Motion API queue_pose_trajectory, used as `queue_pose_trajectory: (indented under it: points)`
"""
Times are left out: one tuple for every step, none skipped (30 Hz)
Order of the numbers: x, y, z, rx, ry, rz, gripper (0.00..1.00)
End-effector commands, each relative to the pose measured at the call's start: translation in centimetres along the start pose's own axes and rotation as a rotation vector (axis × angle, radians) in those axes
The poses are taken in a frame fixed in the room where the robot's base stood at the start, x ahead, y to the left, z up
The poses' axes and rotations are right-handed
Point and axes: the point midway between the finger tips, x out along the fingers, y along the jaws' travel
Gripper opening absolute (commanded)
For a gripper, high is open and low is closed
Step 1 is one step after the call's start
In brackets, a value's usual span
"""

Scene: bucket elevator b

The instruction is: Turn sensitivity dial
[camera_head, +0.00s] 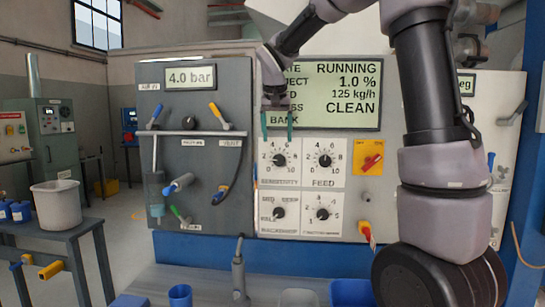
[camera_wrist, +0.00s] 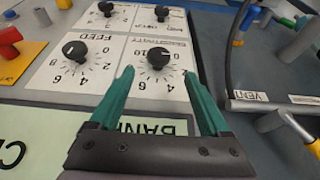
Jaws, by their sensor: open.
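The sensitivity dial (camera_head: 279,160) is a round black knob on a white numbered plate, top left of a block of dials on the control panel. It also shows in the wrist view (camera_wrist: 158,58), where its plate is upside down. My gripper (camera_head: 277,135) hangs above it, in front of the lower edge of the display. In the wrist view its two green fingers (camera_wrist: 160,82) are apart and empty, with the dial beyond and between the tips. The fingers do not appear to touch the dial.
The feed dial (camera_head: 324,160) is just right of the sensitivity dial, with two more dials below. A red switch on a yellow plate (camera_head: 368,157) is farther right. A grey panel (camera_head: 200,90) with levers and a hose stands left. The display (camera_head: 345,95) reads RUNNING.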

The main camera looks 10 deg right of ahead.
Motion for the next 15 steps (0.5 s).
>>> queue_pose_trajectory:
  points:
    - [1.1, 0.0, 0.0, 0.001, -0.004, 0.002, 0.8]
    - [1.7, 0.1, 0.1, 0.0, -0.004, 0.002, 0.8]
    - [2.5, 0.1, 0.1, -0.001, -0.004, 0.002, 0.8]
    - [3.1, 0.1, 0.1, 0.0, -0.004, 0.003, 0.8]
    - [3.7, 0.1, 0.1, 0.0, -0.003, 0.002, 0.8]
    - [4.4, 0.1, 0.1, 0.0, -0.003, 0.002, 0.8]
    - [4.9, 0.1, 0.1, -0.001, -0.003, 0.002, 0.8]
    - [5.4, 0.1, 0.1, -0.001, -0.004, 0.002, 0.8]
    - [5.9, 0.0, 0.1, -0.001, -0.003, 0.001, 0.8]
    - [6.3, 0.0, 0.1, 0.0, -0.003, 0.001, 0.8]
    - [6.6, 0.0, 0.1, 0.0, -0.002, 0.001, 0.8]
    - [7.0, 0.0, 0.0, 0.0, -0.001, 0.0, 0.8]
    - [7.3, 0.0, 0.0, 0.0, -0.002, 0.0, 0.8]
    - [7.5, 0.0, 0.1, 0.0, -0.002, 0.0, 0.8]
    - [7.7, 0.0, 0.0, 0.0, -0.001, 0.0, 0.8]
